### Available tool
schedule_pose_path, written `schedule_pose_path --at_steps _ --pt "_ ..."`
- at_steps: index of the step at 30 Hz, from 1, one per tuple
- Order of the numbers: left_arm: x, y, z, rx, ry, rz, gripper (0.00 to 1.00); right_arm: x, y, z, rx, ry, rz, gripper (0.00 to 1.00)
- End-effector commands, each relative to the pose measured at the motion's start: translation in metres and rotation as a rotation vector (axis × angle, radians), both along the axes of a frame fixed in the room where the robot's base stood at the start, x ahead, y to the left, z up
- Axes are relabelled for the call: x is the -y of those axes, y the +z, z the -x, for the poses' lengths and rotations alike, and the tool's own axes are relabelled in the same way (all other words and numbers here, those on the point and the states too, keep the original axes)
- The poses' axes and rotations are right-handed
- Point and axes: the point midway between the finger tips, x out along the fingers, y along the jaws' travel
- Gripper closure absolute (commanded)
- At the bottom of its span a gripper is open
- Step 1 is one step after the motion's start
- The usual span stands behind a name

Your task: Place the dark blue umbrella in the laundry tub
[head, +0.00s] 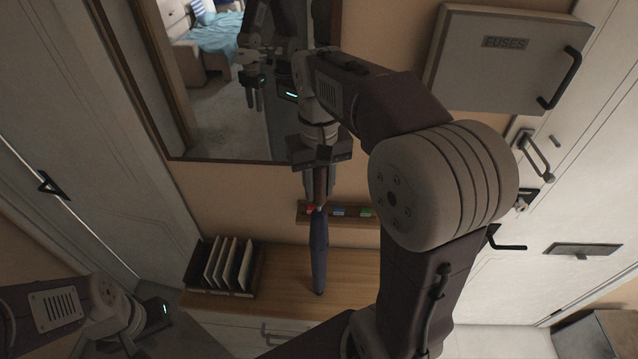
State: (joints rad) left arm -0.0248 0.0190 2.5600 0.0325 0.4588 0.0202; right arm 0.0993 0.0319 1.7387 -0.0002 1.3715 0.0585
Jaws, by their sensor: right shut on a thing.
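The dark blue umbrella (319,252) hangs nearly upright, furled, with its brown handle at the top. My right gripper (318,190) is shut on the handle and holds the umbrella in front of the wall, above or against the wooden cabinet top; I cannot tell whether the tip touches. My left gripper (155,318) is low at the left, far from the umbrella; its fingers are too dark to read. I do not see the laundry tub.
A wooden cabinet top (285,275) carries a dark file rack (222,266). A small wall shelf (352,219) with coloured items is behind the umbrella. A mirror (225,110) hangs above, reflecting my arm and a bed. A fuse box (490,75) is at the upper right.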

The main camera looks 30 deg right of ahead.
Motion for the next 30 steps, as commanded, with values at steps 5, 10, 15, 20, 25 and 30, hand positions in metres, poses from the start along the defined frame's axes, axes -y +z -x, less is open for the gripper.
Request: schedule_pose_path --at_steps 5,10,15,20,25,30 --pt "0.0 0.0 0.0 0.0 0.0 0.0 0.64 0.0 -0.002 0.0 0.002 0.0 0.0 1.0" --pt "0.0 -0.002 0.0 0.0 0.0 0.0 0.64 0.0 -0.005 0.0 0.002 0.0 0.0 1.0" --pt "0.0 -0.002 0.0 0.0 0.0 0.0 0.64 0.0 -0.005 0.0 0.001 0.0 0.0 0.51" --pt "0.0 -0.002 0.0 0.0 0.0 0.0 0.64 0.0 -0.005 0.0 0.001 0.0 0.0 0.51" --pt "0.0 0.001 0.0 0.0 0.0 0.0 0.64 0.0 0.002 -0.001 0.003 0.0 0.0 0.51" --pt "0.0 -0.001 0.0 0.0 0.0 0.0 0.64 0.0 0.033 -0.001 0.007 0.0 0.001 0.51"
